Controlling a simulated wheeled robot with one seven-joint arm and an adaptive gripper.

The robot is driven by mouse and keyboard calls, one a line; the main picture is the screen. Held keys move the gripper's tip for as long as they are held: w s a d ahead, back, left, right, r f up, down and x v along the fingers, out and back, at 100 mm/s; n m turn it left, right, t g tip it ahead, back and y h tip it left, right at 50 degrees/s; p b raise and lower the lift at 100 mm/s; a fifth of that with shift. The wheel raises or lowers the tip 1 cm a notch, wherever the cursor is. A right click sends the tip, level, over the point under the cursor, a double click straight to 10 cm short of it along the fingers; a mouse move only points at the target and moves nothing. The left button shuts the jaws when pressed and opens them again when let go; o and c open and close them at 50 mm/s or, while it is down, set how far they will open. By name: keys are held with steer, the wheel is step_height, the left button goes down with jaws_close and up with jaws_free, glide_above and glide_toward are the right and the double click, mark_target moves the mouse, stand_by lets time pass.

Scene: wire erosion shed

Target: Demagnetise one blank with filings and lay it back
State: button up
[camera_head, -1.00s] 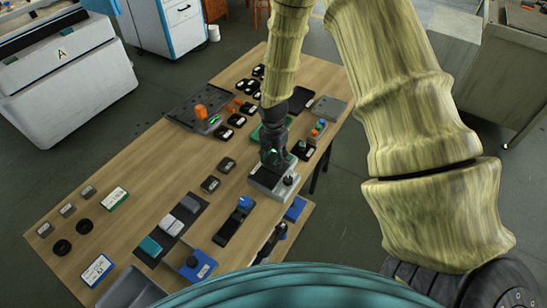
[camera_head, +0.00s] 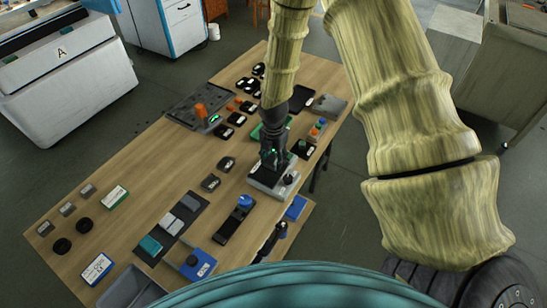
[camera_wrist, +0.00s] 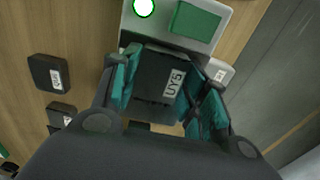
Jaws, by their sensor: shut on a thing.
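My gripper (camera_head: 273,160) is over a grey-white box-shaped device (camera_head: 258,186) at the table's right side. In the wrist view my gripper (camera_wrist: 165,95) is shut on a dark block (camera_wrist: 155,78) with a white label reading "UYS", between its teal finger pads. The device (camera_wrist: 205,52) shows just past the block, with a lit round green-white lamp and a green panel. I cannot tell whether the block touches the device. Filings are too small to make out. More dark labelled blocks (camera_head: 211,183) lie left of the device; one also shows in the wrist view (camera_wrist: 46,72).
A dark tray (camera_head: 185,108) with an orange knob and several black blocks lie at the far end. A dark mat (camera_head: 190,208) with grey and teal blocks, a blue box (camera_head: 200,262) and a black bar with a blue knob (camera_head: 235,218) are nearer.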

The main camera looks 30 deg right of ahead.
mark_target(269, 165)
steer(key=shift+a, duration=0.15)
steer(key=shift+s+a, duration=0.65)
steer(key=shift+a, duration=0.35)
steer(key=shift+s+a, duration=0.1)
steer(key=shift+a, duration=0.05)
steer(key=shift+s+a+p, duration=0.15)
steer(key=shift+s+a, duration=0.15)
steer(key=shift+a, duration=0.2)
steer(key=shift+s+a+p, duration=0.15)
steer(key=shift+s+a, duration=0.15)
steer(key=shift+a, duration=0.2)
steer(key=shift+s+a, duration=0.1)
steer(key=shift+a, duration=0.05)
steer(key=shift+s+a, duration=0.3)
steer(key=shift+a, duration=0.25)
steer(key=shift+s+a, duration=0.3)
steer(key=shift+a, duration=0.2)
steer(key=shift+r, duration=0.1)
step_height(269, 165, up, 7)
steer(key=p, duration=0.5)
steer(key=shift+r+p, duration=0.2)
steer(key=shift+p, duration=0.2)
stand_by(0.7)
stand_by(0.6)
